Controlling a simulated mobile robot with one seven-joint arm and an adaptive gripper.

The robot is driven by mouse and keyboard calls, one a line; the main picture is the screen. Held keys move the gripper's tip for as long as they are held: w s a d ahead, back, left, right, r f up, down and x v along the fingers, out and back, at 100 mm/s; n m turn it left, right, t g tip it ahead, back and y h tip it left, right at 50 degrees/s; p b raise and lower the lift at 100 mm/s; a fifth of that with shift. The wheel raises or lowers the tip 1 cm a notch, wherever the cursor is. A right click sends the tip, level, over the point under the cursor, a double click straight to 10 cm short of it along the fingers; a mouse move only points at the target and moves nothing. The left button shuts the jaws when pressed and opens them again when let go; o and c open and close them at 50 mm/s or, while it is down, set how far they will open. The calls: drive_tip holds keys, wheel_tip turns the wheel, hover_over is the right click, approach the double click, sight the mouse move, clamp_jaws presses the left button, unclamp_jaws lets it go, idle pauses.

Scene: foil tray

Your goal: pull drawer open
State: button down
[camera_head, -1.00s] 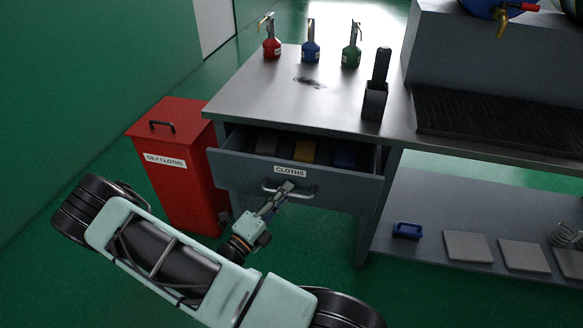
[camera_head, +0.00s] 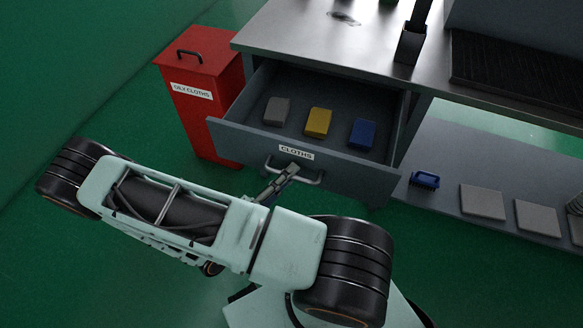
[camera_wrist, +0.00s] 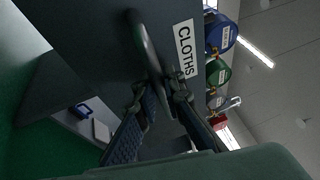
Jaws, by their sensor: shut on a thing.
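The grey drawer (camera_head: 232,138) labelled CLOTHS stands pulled well out of the bench. Inside lie a grey cloth (camera_head: 277,110), a yellow cloth (camera_head: 318,122) and a blue cloth (camera_head: 363,134), spaced apart in a row. My gripper (camera_head: 289,173) is shut on the drawer's bar handle (camera_head: 312,181), below the label. In the wrist view the handle (camera_wrist: 146,45) runs between the two fingers of my gripper (camera_wrist: 160,97), with the CLOTHS label (camera_wrist: 185,50) beside it. My arm covers the floor in front of the drawer in the head view.
A red bin (camera_head: 202,60) labelled OILY CLOTHS stands left of the drawer, close to its side. The metal bench top (camera_head: 300,38) is above the drawer. A low shelf (camera_head: 450,165) at right holds a blue brush (camera_head: 425,180) and grey pads (camera_head: 482,201). Green floor is open at lower left.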

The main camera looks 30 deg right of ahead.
drive_tip(key=c, duration=2)
unclamp_jaws()
drive_tip(key=shift+a, duration=0.15)
drive_tip(key=v, duration=1.1)
drive_tip(key=shift+a+f, duration=0.1)
drive_tip(key=shift+a, duration=0.3)
